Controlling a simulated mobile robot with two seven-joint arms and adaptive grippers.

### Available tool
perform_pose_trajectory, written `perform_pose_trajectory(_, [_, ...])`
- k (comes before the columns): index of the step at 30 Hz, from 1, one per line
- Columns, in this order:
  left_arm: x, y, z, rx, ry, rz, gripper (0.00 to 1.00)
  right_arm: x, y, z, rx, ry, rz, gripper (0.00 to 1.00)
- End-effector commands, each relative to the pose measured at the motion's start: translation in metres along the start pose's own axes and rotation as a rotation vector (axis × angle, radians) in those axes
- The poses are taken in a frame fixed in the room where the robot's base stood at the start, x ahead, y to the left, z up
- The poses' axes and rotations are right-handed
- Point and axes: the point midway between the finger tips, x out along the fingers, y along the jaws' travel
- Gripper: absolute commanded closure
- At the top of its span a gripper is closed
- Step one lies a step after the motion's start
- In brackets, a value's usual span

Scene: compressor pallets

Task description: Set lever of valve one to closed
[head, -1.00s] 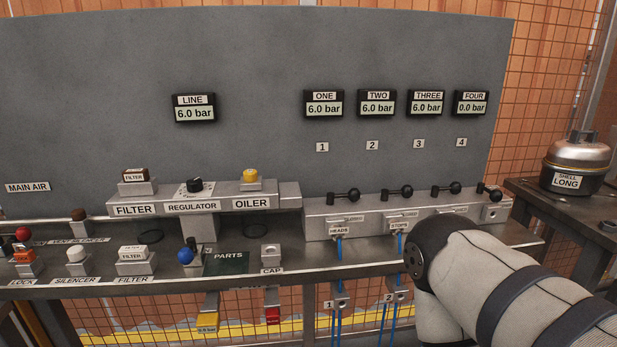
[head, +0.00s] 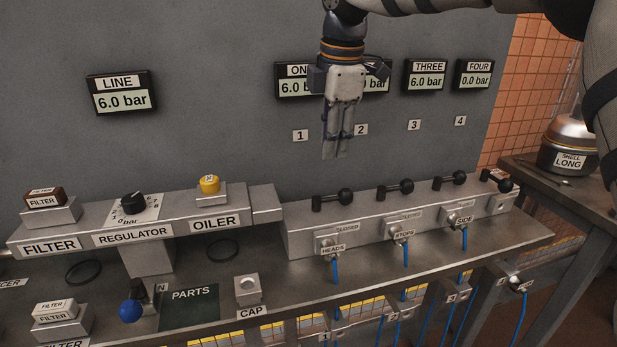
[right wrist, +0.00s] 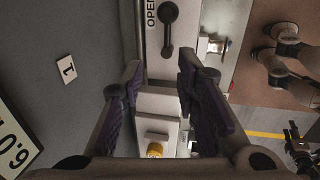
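The lever of valve one (head: 332,199) is a black bar with a ball end on the sloped grey valve block, above the HEADS label. Its ball end points right in the head view. In the right wrist view the lever (right wrist: 168,28) lies beside an OPEN label, ahead of the fingertips. A CLOSED label (head: 346,228) sits below it on the block. My right gripper (head: 337,155) points down above this lever, apart from it. In the right wrist view its fingers (right wrist: 159,66) are spread with nothing between them. My left gripper is not in view.
Similar levers of valve two (head: 396,188), three (head: 450,181) and four (head: 497,180) stand to the right. Gauge one (head: 290,82) is partly hidden by my gripper. The regulator (head: 133,203) and oiler (head: 209,186) stand left. The wall panel is close behind.

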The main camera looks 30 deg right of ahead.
Motion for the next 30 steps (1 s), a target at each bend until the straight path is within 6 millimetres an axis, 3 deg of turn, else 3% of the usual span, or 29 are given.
perform_pose_trajectory(2, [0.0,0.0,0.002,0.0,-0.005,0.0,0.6,0.007,-0.001,0.001,0.0,-0.001,-0.002,0.71])
perform_pose_trajectory(9, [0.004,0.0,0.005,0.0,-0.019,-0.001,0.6,0.069,-0.002,0.0,0.001,0.0,-0.007,0.71])
perform_pose_trajectory(15, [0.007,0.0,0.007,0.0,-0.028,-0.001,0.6,0.108,-0.001,0.0,0.001,0.0,-0.005,0.71])
perform_pose_trajectory(19, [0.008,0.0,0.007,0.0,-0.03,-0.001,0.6,0.118,-0.001,0.0,0.002,0.001,-0.001,0.71])
perform_pose_trajectory(26, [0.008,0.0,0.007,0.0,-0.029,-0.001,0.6,0.119,-0.001,0.0,0.002,0.001,0.001,0.71])
perform_pose_trajectory(27, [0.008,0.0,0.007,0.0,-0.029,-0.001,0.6,0.119,-0.001,-0.001,0.002,0.001,0.001,0.73])
perform_pose_trajectory(30, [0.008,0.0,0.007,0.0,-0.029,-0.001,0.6,0.119,-0.001,-0.001,0.002,0.001,0.001,0.96])
